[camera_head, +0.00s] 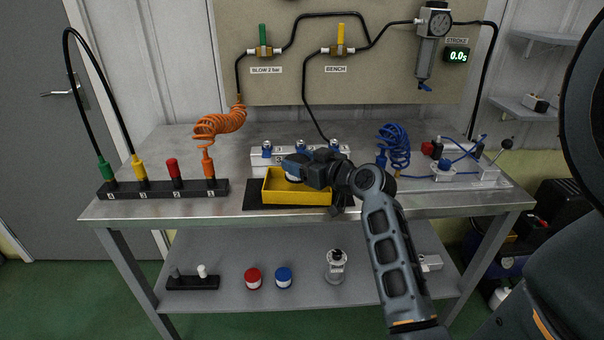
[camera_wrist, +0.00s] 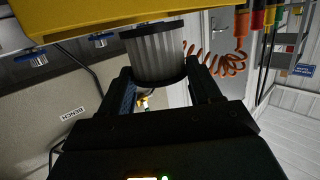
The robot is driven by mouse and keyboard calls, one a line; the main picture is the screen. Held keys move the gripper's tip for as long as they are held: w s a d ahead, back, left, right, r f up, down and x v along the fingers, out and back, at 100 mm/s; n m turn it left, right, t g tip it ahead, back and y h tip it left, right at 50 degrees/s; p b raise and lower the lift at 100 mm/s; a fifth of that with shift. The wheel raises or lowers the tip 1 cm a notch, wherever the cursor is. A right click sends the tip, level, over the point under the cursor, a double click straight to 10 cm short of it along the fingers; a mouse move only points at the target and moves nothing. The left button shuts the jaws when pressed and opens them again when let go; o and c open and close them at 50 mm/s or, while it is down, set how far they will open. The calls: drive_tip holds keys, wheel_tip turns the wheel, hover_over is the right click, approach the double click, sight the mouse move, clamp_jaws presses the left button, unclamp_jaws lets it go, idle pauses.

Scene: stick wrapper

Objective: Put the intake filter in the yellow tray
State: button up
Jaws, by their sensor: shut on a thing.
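The intake filter (camera_wrist: 155,52) is a pale grey pleated cylinder with a dark end, seen in the wrist view between the two fingers. My gripper (camera_wrist: 162,80) is shut on it. The yellow tray (camera_head: 322,199) lies on a dark mat on the bench, and its yellow wall crosses the top of the wrist view (camera_wrist: 80,18). In the head view my gripper (camera_head: 296,168) reaches over the tray from the right, with the filter (camera_head: 292,180) at its tip. I cannot tell whether the filter touches the tray floor.
Behind the tray stands a white manifold (camera_head: 262,161) with several blue fittings. A black connector block (camera_head: 165,190) and an orange coiled hose (camera_head: 220,124) are to the left. A blue coiled hose (camera_head: 394,146) and valves are to the right. The bench front left of the tray is clear.

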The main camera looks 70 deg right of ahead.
drive_tip(key=shift+f, duration=1.95)
drive_tip(key=shift+f, duration=0.15)
drive_tip(key=o, duration=1.1)
drive_tip(key=shift+c, duration=0.2)
